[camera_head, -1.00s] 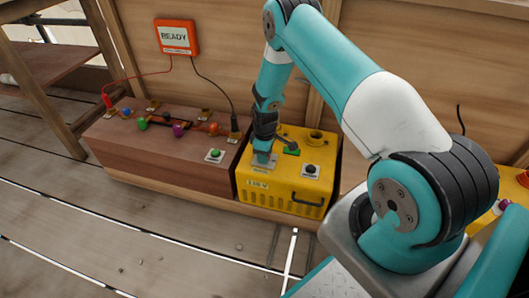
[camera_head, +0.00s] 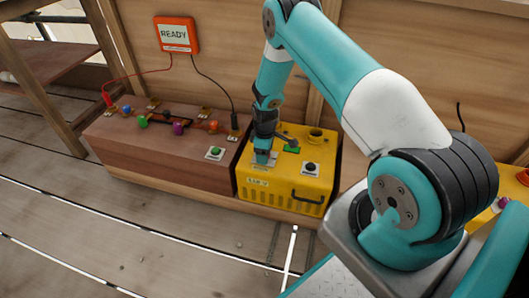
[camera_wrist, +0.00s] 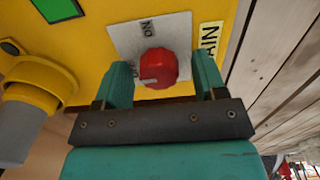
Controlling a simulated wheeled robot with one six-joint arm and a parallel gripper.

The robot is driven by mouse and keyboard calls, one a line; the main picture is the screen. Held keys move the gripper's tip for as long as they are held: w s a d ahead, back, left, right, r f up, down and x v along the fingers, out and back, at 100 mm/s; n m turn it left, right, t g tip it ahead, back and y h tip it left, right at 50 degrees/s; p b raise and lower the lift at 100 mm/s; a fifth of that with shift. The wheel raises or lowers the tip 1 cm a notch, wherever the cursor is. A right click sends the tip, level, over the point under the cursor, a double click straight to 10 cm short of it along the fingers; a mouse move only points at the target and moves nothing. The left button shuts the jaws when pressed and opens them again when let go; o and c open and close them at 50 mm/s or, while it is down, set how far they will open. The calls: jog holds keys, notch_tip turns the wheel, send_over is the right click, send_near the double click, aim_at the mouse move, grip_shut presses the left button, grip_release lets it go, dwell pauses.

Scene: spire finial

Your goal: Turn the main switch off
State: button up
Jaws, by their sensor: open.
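The main switch is a red rotary knob (camera_wrist: 158,67) on a grey plate (camera_wrist: 125,38) marked ON and OFF, seen in the wrist view on the yellow box. A label beside it reads in part "MAIN". A pale mark shows on the knob's side nearer the OFF lettering. My gripper (camera_wrist: 163,78) is open, with one finger on each side of the knob; I cannot tell whether they touch it. In the head view my gripper (camera_head: 262,157) is over the left part of the yellow box (camera_head: 265,196), and the knob is hidden behind it.
The yellow box also carries a green panel (camera_head: 292,150), a black button (camera_head: 310,168), a round yellow neck (camera_head: 315,134) and a front handle (camera_head: 307,198). A brown box (camera_head: 170,170) with coloured knobs stands at left. An orange sign (camera_head: 176,35) reading READY hangs on the wall.

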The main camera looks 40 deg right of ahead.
notch_tip(320, 180, up, 17)
jog(key=p, duration=0.5)
jog(key=shift+r, duration=0.2)
jog(key=s+a+r+y, duration=0.1)
jog(key=s+a+r, duration=0.3)
jog(key=a+r, duration=0.5)
jog(key=s+a+r+y, duration=0.1)
jog(key=s+a+r, duration=0.3)
jog(key=a+r, duration=0.5)
jog(key=s+a+r+y, duration=0.1)
jog(key=s+a+r, duration=0.2)
jog(key=s+r, duration=0.5)
jog(key=s+a+r+y, duration=0.1)
jog(key=s+a+r, duration=0.2)
jog(key=s, duration=0.8)
notch_tip(320, 180, up, 30)
jog(key=s+p, duration=0.1)
jog(key=p, duration=2.9)
jog(key=shift+a+m, duration=0.15)
jog(key=shift+m, duration=0.25)
jog(key=shift+f, duration=0.1)
